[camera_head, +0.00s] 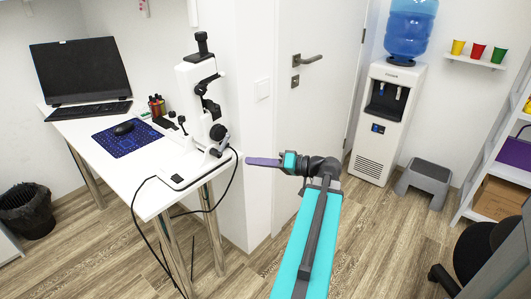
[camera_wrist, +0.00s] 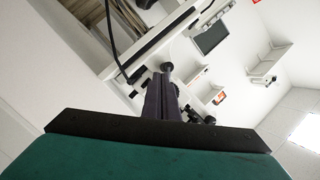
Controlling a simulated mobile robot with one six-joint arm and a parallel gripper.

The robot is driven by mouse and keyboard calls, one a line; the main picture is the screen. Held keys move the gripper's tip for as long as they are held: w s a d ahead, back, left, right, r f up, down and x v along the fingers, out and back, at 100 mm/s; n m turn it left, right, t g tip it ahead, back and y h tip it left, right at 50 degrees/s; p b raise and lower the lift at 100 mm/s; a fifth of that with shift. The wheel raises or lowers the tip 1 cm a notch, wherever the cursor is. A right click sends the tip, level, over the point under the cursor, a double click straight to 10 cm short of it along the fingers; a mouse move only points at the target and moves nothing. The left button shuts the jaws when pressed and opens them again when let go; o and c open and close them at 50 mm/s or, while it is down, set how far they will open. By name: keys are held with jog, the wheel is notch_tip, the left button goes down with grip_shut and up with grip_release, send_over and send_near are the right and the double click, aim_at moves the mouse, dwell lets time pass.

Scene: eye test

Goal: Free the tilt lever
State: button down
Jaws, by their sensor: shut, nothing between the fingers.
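A white and black slit lamp (camera_head: 190,105) stands upright at the right end of the white desk. Several black knobs and levers show on it; I cannot tell for sure which is the tilt lever. A small black knob (camera_head: 215,153) sticks out low on its right side, facing my gripper. My gripper (camera_head: 249,161) is shut and empty, right of this knob, with a visible gap in the head view. In the wrist view, the dark fingers of my gripper (camera_wrist: 163,85) lie together. A round black knob (camera_wrist: 167,67) shows just beyond their tips; contact cannot be told.
A white wall corner and door (camera_head: 315,110) stand behind my arm.

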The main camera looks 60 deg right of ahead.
jog(key=w+a+f+g+y, duration=0.1)
jog(key=w+a+f+g, duration=0.25)
jog(key=a+f, duration=0.45)
jog(key=w+a+f+g+y, duration=0.1)
jog(key=w+a+f+g, duration=0.1)
jog(key=w+a+f, duration=0.5)
jog(key=s+a+f+g, duration=0.1)
jog(key=a+f+g, duration=0.2)
jog(key=a+f, duration=0.45)
jog(key=s+a+f+g, duration=0.15)
jog(key=a+f, duration=0.35)
jog(key=f, duration=0.5)
jog(key=s+a+f+n+g+h, duration=0.1)
jog(key=s+a+f+g, duration=0.25)
jog(key=a+f, duration=0.35)
jog(key=s+a+f+n+g, duration=0.2)
jog(key=s+a+f+g, duration=0.15)
jog(key=a+f, duration=0.25)
jog(key=s+a+f+n+g+h, duration=0.1)
jog(key=s+a+f+h, duration=0.1)
jog(key=s, duration=0.4)
jog(key=s+a+f+n+g+h, duration=0.2)
jog(key=s+f+h, duration=0.2)
jog(key=s+f, duration=0.2)
jog(key=shift+s+a+f+n, duration=0.25)
jog(key=shift+s+f+n, duration=0.1)
jog(key=shift+f, duration=0.3)
jog(key=shift+d, duration=0.15)
